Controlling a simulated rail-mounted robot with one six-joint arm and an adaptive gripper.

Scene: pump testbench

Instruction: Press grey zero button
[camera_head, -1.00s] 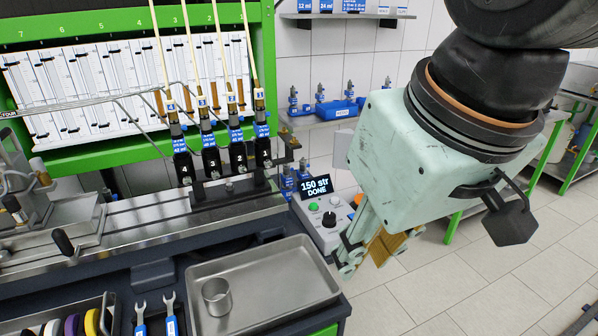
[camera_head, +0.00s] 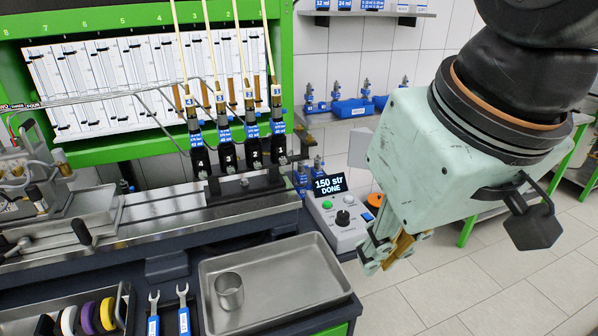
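The control box (camera_head: 338,232) stands at the right end of the bench. Its display (camera_head: 328,186) reads "150 str DONE". On its top are a green button (camera_head: 327,204), a small grey button (camera_head: 348,199) and a black knob (camera_head: 342,218). An orange knob (camera_head: 375,200) shows at its right, close to my arm. My gripper (camera_head: 372,262) points down, in the picture just right of and below the box, apart from the buttons. Nothing is seen in it. Its fingers are seen at an angle, so their opening is unclear.
A metal tray (camera_head: 272,308) with a steel cup (camera_head: 229,291) lies on the bench left of my gripper. Several black injectors (camera_head: 228,156) stand on the rail behind. Two blue-handled wrenches (camera_head: 184,318) are at the front. Open floor lies at the right.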

